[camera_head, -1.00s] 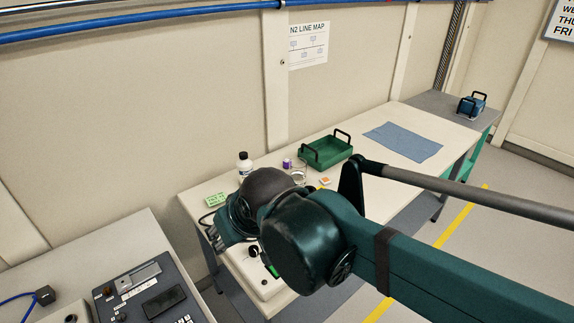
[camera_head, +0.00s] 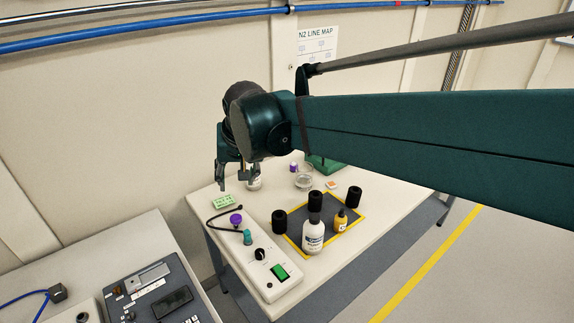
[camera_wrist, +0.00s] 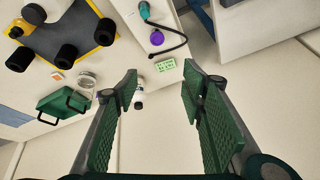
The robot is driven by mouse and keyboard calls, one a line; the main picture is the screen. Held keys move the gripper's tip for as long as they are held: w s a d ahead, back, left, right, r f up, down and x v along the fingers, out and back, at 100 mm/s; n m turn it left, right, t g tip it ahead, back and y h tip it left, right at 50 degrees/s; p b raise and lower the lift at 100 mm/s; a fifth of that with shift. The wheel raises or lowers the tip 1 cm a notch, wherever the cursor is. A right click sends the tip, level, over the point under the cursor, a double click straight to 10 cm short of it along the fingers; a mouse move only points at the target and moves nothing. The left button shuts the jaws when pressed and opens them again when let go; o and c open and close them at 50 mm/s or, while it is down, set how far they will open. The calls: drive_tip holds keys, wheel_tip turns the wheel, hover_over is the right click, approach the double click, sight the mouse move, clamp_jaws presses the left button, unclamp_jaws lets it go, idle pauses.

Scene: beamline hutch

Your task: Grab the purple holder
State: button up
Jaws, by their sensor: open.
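A purple round-topped piece (camera_head: 236,219) stands at the left of the white control box, beside a teal piece (camera_head: 247,238). It also shows in the wrist view (camera_wrist: 157,38), near the black cable. A smaller purple object (camera_head: 293,167) stands farther back, near the glass dish; I cannot tell which of the two is the holder. My gripper (camera_head: 232,181) is open and empty, above the table's back left part. In the wrist view its fingers (camera_wrist: 160,82) are spread, with a white bottle (camera_wrist: 139,98) seen by the left finger, and no purple piece between them.
The white control box (camera_head: 264,262) has a black knob and green switch. A green note block (camera_head: 223,201) lies near the cable. A dark yellow-edged mat (camera_head: 292,236) bears bottles and black cylinders. A glass dish (camera_head: 303,179) and green tray (camera_wrist: 62,106) stand farther back.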

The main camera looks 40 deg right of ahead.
drive_tip(key=w+d+m+g+p, duration=0.2)
drive_tip(key=w+d+m, duration=0.2)
drive_tip(key=w+d, duration=0.65)
drive_tip(key=m+g+p, duration=0.3)
drive_tip(key=m+p, duration=0.2)
drive_tip(key=m, duration=0.5)
hover_over(294, 167)
drive_tip(key=w, duration=0.2)
drive_tip(key=shift+y, duration=0.3)
drive_tip(key=f, duration=2.1)
drive_tip(key=shift+s+f, duration=0.1)
drive_tip(key=shift+s, duration=0.15)
drive_tip(key=shift+d+f, duration=0.5)
drive_tip(key=shift+f, duration=0.1)
drive_tip(key=shift+f, duration=1.25)
